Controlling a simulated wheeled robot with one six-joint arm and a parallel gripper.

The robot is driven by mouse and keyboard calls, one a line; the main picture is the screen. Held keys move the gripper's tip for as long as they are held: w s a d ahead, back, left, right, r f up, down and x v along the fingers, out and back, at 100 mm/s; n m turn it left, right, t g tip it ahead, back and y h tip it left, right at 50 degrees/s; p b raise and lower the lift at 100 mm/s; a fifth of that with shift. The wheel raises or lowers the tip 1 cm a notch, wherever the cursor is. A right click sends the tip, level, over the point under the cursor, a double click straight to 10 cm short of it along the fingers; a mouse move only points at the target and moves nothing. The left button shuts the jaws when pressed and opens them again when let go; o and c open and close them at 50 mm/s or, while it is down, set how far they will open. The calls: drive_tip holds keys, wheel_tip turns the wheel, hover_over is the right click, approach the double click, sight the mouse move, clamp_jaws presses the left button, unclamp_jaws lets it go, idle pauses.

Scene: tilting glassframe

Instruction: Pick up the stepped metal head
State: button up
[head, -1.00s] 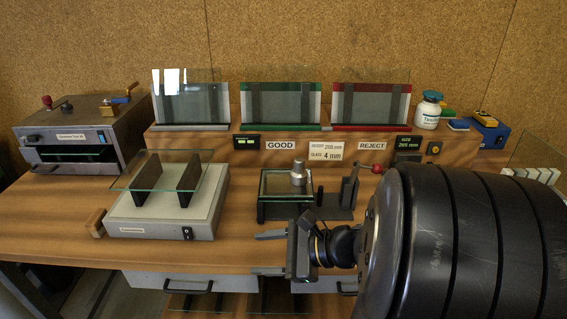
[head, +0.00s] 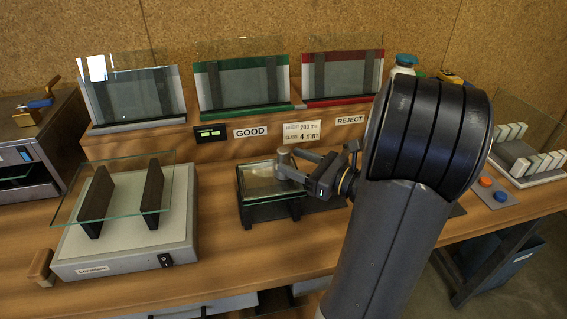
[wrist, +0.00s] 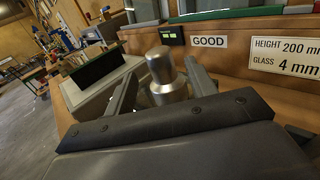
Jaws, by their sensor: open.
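The stepped metal head (head: 284,155) is a grey cylinder with a narrower top. It stands upright at the back right part of the small glass-topped stand (head: 246,206). My gripper (head: 293,164) reaches in from the right at the head's height, with its fingertips at the head. In the wrist view the head (wrist: 163,68) stands between the two open fingers, one on each side. Whether either finger touches it I cannot tell. The head's lower part is partly hidden by the gripper.
A white device (head: 120,250) carrying a glass pane on two dark uprights stands to the left. Behind is a wooden ledge (head: 110,146) with framed panes and GOOD and REJECT labels. A rack of white blocks (head: 538,178) stands at right. Bare tabletop lies in front of the stand.

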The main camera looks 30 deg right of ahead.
sight(278, 153)
drive_tip(key=shift+p+x, duration=0.35)
drive_tip(key=shift+x, duration=2.5)
drive_tip(key=shift+d+r, duration=0.15)
clamp_jaws()
